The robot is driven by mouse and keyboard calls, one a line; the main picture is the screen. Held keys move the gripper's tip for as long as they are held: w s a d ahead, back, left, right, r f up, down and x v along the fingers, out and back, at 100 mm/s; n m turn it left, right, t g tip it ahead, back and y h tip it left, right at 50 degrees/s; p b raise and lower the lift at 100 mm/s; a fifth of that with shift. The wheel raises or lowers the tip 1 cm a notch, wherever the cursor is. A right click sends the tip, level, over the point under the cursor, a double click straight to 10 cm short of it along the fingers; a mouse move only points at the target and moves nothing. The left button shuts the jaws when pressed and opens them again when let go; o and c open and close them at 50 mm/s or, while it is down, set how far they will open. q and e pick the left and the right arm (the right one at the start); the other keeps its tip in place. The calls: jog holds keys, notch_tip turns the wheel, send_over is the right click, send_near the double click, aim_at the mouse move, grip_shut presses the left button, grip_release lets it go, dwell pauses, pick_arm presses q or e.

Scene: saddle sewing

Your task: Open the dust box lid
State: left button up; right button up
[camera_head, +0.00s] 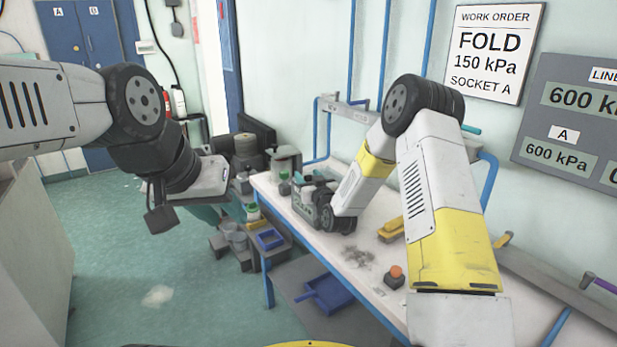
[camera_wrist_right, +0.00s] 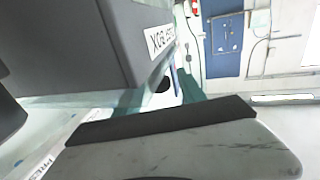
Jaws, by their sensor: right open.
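The dust box (camera_wrist_right: 85,45) is a dark grey box filling the upper left of the right wrist view, with its white label upside down. Its lid cannot be told apart there, and I cannot pick the box out for certain in the head view. My right gripper (camera_wrist_right: 160,95) shows two teal fingers, apart, close by the labelled side; whether one touches the box cannot be told. In the head view my right gripper (camera_head: 303,195) is over the far end of the bench. My left gripper (camera_head: 205,212) is mostly hidden behind its wrist, left of the bench.
The white bench (camera_head: 350,262) runs along the wall. A yellow tool (camera_head: 390,230) and an orange-topped button (camera_head: 396,272) lie on it near my right arm. The green floor (camera_head: 130,270) at left is mostly open.

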grip_shut()
dwell(1.4)
